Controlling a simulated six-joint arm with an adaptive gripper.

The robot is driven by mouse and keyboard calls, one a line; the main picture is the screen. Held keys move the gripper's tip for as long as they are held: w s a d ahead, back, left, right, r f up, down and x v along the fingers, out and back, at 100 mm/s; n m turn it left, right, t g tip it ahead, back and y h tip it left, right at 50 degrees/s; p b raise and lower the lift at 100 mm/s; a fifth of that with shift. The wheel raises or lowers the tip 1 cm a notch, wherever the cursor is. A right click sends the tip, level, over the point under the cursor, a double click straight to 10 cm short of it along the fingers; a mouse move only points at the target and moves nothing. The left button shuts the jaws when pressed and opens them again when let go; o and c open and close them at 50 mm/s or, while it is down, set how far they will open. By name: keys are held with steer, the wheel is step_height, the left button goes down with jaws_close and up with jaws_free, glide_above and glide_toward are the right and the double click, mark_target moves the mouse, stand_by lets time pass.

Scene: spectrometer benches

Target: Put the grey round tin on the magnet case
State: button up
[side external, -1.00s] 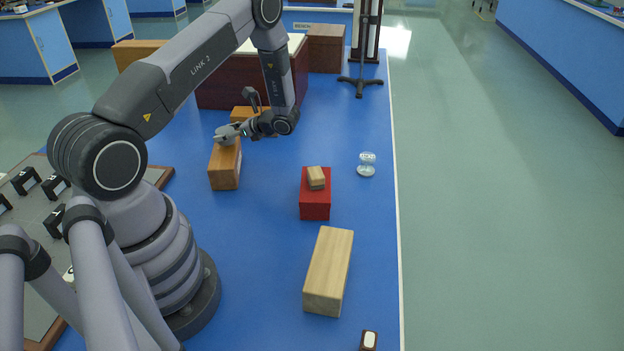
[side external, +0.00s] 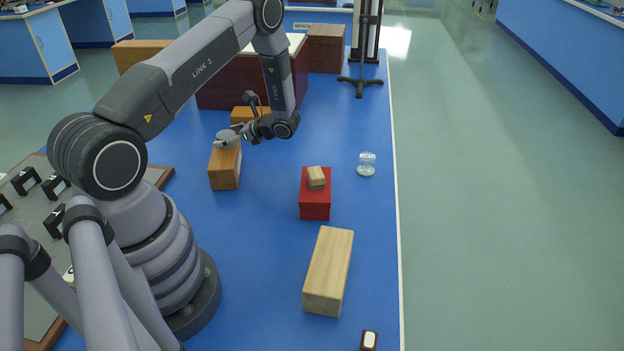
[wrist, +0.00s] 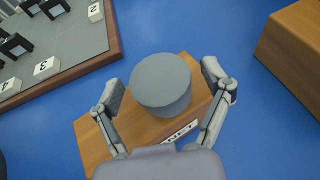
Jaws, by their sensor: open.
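The grey round tin (wrist: 161,84) sits on top of an orange-brown wooden case (wrist: 98,142). In the side view this case (side external: 225,170) stands at the left of the blue bench, and the tin is largely hidden by my gripper. My gripper (side external: 232,138) is over that case. In the wrist view my open gripper (wrist: 163,88) has one finger on each side of the tin, with a gap on both sides. A label on the case's side is partly covered, and I cannot read it for sure. I cannot tell which case is the magnet case.
A second wooden case (wrist: 296,48) stands close by, also in the side view (side external: 243,115). A red box (side external: 315,203) bears a small wooden block (side external: 316,178). A pale wooden block (side external: 328,272) and a glass item (side external: 366,165) stand right. A grey board (wrist: 65,35) lies beside.

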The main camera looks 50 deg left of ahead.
steer(key=v, duration=1.1)
steer(key=d+r+n+t+h, duration=0.1)
steer(key=d+r+n+h, duration=0.2)
steer(key=r, duration=0.6)
steer(key=s+d+r+n+t+h, duration=0.2)
steer(key=s+d+r+n+t, duration=0.15)
steer(key=d+r, duration=0.55)
steer(key=s+d+r+n+t+h, duration=0.2)
steer(key=s+d+r+t+h, duration=0.1)
steer(key=s, duration=0.4)
steer(key=s+d+r+n+t+h, duration=0.2)
steer(key=s+d+r+t, duration=0.3)
steer(key=s+d+r, duration=0.3)
steer(key=shift+s+n+h, duration=0.3)
steer(key=shift+n+h, duration=0.05)
steer(key=shift+h, duration=0.25)
